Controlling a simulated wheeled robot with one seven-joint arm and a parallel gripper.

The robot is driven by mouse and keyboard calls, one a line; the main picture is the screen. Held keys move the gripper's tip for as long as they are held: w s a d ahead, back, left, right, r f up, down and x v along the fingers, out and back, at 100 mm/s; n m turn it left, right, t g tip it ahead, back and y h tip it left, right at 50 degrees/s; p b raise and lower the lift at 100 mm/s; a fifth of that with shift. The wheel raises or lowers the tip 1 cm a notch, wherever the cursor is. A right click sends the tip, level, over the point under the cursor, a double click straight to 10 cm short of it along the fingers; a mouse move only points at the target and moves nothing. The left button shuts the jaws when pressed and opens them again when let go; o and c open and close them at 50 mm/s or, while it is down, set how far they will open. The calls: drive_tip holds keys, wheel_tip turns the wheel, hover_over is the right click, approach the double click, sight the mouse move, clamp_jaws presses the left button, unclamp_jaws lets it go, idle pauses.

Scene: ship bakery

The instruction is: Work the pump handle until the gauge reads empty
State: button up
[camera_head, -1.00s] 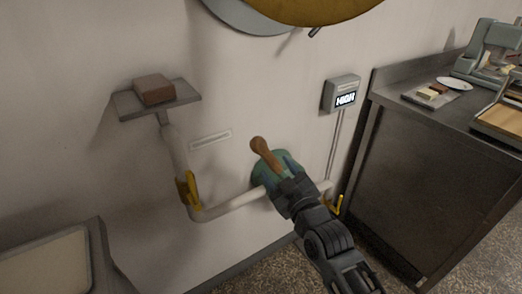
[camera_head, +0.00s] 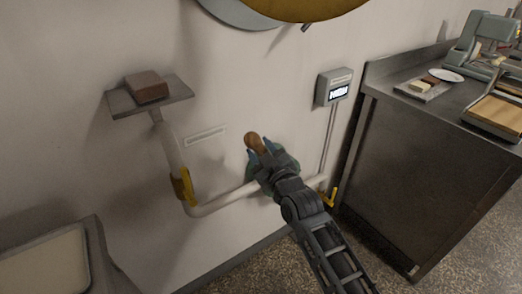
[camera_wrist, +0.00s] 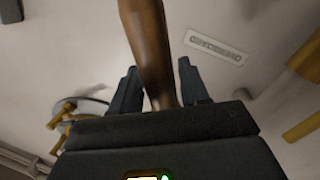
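The pump handle (camera_head: 254,141) is a brown wooden lever with a rounded knob, standing out from a green pump body (camera_head: 249,178) on the wall pipe. My gripper (camera_head: 262,150) is at the handle, partly covering the pump. In the wrist view the handle (camera_wrist: 150,45) runs down between the two fingers of my gripper (camera_wrist: 160,75). Narrow gaps seem to show beside it, so the fingers look open around it. The gauge (camera_head: 335,88) is a grey wall box with a lit display. Its word is blurred now; a second ago it read HIGH.
A pale pipe (camera_head: 230,199) with yellow valve levers (camera_head: 183,187) runs along the wall. A small shelf (camera_head: 178,87) holds a brown block (camera_head: 147,87). A steel counter (camera_head: 420,130) stands right; another worktop (camera_head: 50,255) is at lower left.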

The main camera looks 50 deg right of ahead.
clamp_jaws()
idle(0.3)
